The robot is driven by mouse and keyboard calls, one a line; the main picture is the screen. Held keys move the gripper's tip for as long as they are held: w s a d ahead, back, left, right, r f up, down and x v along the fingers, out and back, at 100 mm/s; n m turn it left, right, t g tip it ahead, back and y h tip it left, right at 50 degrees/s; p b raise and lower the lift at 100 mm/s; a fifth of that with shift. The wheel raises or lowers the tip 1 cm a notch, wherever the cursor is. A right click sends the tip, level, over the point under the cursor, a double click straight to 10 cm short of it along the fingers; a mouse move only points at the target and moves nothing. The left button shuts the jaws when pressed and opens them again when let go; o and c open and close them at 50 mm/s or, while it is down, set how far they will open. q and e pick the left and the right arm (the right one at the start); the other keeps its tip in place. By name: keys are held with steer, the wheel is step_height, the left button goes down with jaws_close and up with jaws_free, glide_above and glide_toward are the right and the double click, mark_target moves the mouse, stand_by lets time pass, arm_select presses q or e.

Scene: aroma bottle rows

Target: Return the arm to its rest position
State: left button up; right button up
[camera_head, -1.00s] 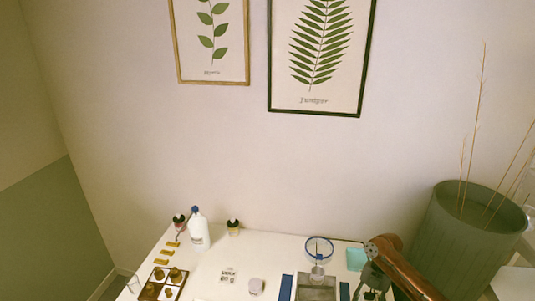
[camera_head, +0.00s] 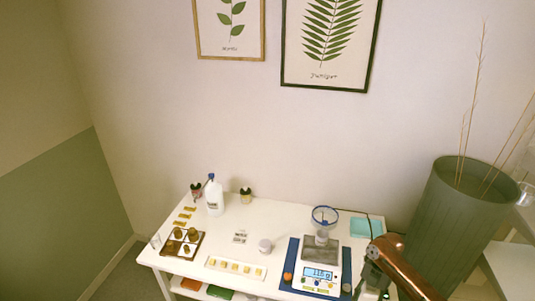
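My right arm comes in at the lower right, copper-coloured, beside the right end of the white table (camera_head: 265,215). My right gripper (camera_head: 371,275) is small and dark at the bottom edge of the picture; its fingers cannot be made out, and nothing is clearly seen in it. My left arm and gripper are not in view.
A digital scale (camera_head: 319,273) on a blue mat has a blue-rimmed funnel vessel (camera_head: 325,217) behind it. At left are a dark tray of brown bottles (camera_head: 183,243), a white bottle (camera_head: 214,197) and dropper bottles. A tall green planter (camera_head: 445,230) stands close to my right arm.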

steer(key=s+a+f+m+t, duration=0.3)
steer(key=s+a+f+m, duration=0.7)
steer(key=s+f, duration=0.45)
steer(key=s+d+r+m+t+h, duration=0.2)
steer(key=s+d+r+m, duration=0.1)
steer(key=s+d+m, duration=0.45)
steer(key=s+d+r+m+t+h, duration=0.1)
steer(key=s+d+r+m+t, duration=0.2)
steer(key=s+m, duration=0.65)
step_height(320, 180, down, 29)
steer(key=s+g, duration=0.2)
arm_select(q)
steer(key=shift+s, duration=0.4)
arm_select(e)
steer(key=s+f+n+g, duration=0.1)
steer(key=s+f, duration=1.6)
steer(key=s, duration=0.2)
steer(key=shift+a+f+g, duration=0.35)
steer(key=shift+a+g, duration=0.05)
